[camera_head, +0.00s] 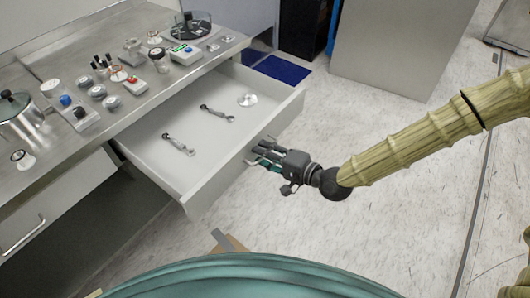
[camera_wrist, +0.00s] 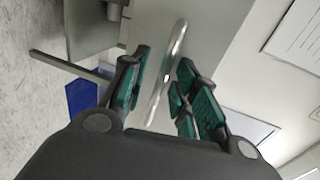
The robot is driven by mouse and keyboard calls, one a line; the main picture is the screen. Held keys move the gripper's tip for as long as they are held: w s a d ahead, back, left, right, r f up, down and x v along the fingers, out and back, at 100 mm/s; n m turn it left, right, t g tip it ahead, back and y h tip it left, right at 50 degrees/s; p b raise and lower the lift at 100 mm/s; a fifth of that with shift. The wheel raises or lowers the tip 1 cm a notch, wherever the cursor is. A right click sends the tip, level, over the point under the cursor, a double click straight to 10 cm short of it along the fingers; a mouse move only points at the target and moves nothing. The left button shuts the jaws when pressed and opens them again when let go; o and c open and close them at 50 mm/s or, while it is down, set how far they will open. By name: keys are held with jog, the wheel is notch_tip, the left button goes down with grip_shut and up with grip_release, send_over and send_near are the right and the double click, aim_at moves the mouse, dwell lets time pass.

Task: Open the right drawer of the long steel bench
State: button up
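The right drawer (camera_head: 205,128) of the long steel bench (camera_head: 142,100) is pulled well out, and its inside shows. My gripper (camera_head: 258,157) is at the drawer's front in the head view, at its metal handle. In the wrist view, the handle (camera_wrist: 170,65) runs between the two teal-padded fingers of my gripper (camera_wrist: 163,88). The fingers are apart, with gaps beside the bar, so it is not visibly clamped. The wrist view also shows the pale drawer front (camera_wrist: 212,30) beyond the handle.
Two wrenches (camera_head: 180,144) and a round metal disc (camera_head: 247,100) lie in the drawer. Weights, a pot (camera_head: 20,115) and small devices stand on the bench top. The left drawer (camera_head: 60,200) is closed.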

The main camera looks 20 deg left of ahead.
jog(key=v, duration=1.2)
jog(key=shift+a+f, duration=0.1)
dwell(0.4)
jog(key=s+d+f+n+g+h+p, duration=0.1)
jog(key=s+d+f+g+h+p, duration=0.1)
jog(key=s+d+f+h, duration=0.35)
jog(key=s+d+f+g+h+p, duration=0.1)
jog(key=s+d+f+h+p, duration=0.15)
jog(key=s+f, duration=0.6)
jog(key=s+d+f+n+g+h+p, duration=0.1)
jog(key=s+d+f+h, duration=0.2)
jog(key=d, duration=0.6)
jog(key=s+d+f+n+g+h+p, duration=0.1)
jog(key=s+d+f+n+h, duration=0.1)
jog(key=d, duration=0.7)
jog(key=s+f+h, duration=0.1)
jog(key=s+f, duration=0.1)
jog(key=s, duration=0.1)
jog(key=shift+s+f+g, duration=0.2)
jog(key=shift+s+g, duration=0.15)
jog(key=shift+g, duration=0.05)
